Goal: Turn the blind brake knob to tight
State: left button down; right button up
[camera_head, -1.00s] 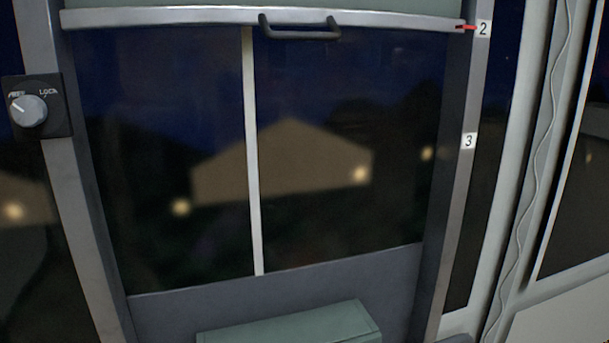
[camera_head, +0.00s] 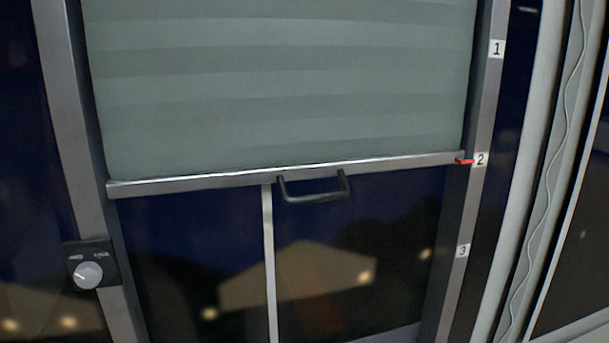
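The blind brake knob (camera_head: 88,275) is a round grey dial on a dark square plate (camera_head: 78,253) at the lower left, fixed on the left window post. Two small labels stand above the dial, too blurred to read now; a second ago the right one looked like LOCK. The pale mark on the dial seems to point up and left, toward the left label. The grey-green blind (camera_head: 285,85) is partly lowered. Its bottom bar (camera_head: 220,180) carries a dark handle (camera_head: 313,195), and a red pointer (camera_head: 464,161) sits at number 2. Neither gripper is in view.
The right post carries number plates 1 (camera_head: 497,49), 2 (camera_head: 480,160) and 3 (camera_head: 462,251). A thin cable (camera_head: 566,120) hangs along the pale wall to the right. Nothing stands in front of the knob in this view.

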aim_at(89, 274)
jog(key=u, duration=1.3)
